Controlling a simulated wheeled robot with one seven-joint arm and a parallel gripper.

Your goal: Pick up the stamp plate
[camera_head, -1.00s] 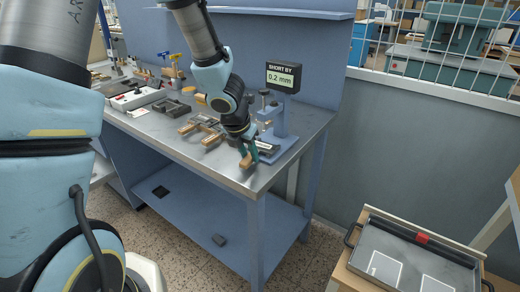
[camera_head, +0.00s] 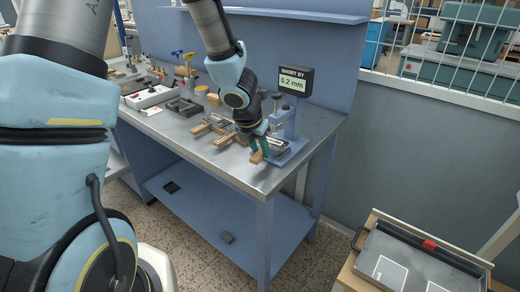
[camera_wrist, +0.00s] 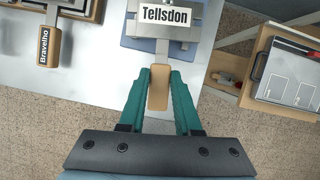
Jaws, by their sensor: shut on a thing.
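The stamp plate (camera_wrist: 163,22) is a grey metal plate with a white label reading "Tellsdon" and a tan wooden handle (camera_wrist: 158,90) pointing toward me. My gripper (camera_wrist: 159,76) has its two green fingers closed on the sides of this handle. In the head view my gripper (camera_head: 262,146) is at the bench's front right corner, and the handle end (camera_head: 257,157) sticks out below the fingers. The plate is at the blue press base (camera_head: 290,152); whether it touches the base I cannot tell.
Other wooden-handled plates lie to the left on the metal bench (camera_head: 200,150); one handle reads "Bravelho" (camera_wrist: 43,50). The press column with the "SHORT BY 0.2 mm" display (camera_head: 295,80) stands just behind. A tray with white outlined areas (camera_head: 420,262) is at the lower right.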

